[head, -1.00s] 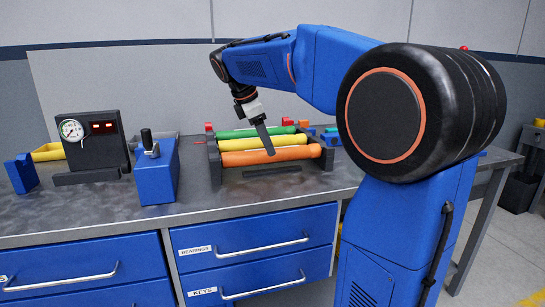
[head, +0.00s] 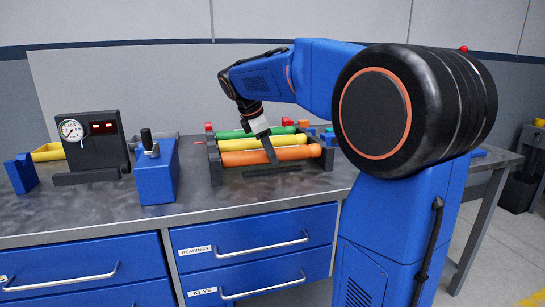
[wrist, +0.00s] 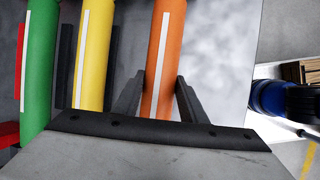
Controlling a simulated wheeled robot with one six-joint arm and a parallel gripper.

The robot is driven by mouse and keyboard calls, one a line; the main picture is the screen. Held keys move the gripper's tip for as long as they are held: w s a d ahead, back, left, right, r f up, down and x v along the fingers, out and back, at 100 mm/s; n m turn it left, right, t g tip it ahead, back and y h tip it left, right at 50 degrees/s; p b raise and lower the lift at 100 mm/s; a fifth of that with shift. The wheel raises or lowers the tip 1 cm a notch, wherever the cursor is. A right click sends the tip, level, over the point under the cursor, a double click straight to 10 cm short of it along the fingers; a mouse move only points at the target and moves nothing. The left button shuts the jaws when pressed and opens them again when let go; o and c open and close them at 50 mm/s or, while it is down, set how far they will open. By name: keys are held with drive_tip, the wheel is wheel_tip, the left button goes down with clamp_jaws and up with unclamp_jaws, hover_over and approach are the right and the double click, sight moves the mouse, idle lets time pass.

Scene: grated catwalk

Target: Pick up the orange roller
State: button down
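The orange roller (head: 297,153) lies in the front place of a dark rack on the bench. A yellow roller (head: 240,144) and a green roller (head: 230,134) lie behind it. In the wrist view the orange roller (wrist: 164,60), with a white stripe along it, runs between the two dark fingers of my gripper (wrist: 158,92). The fingers stand apart, one on each side, with a gap visible on the right. My gripper (head: 272,158) overlaps the front of the rack in the head view. I cannot tell exactly how deep the fingertips reach.
The dark rack (head: 216,171) has end walls beside the rollers. A blue block with a black handle (head: 157,175) and a gauge box (head: 98,150) stand to the left. Small red, orange and blue pieces lie behind the rack.

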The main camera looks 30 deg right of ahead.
drive_tip(key=shift+r, duration=0.1)
wheel_tip(320, 180, up, 10)
drive_tip(key=shift+f, duration=0.1)
idle(0.6)
idle(0.9)
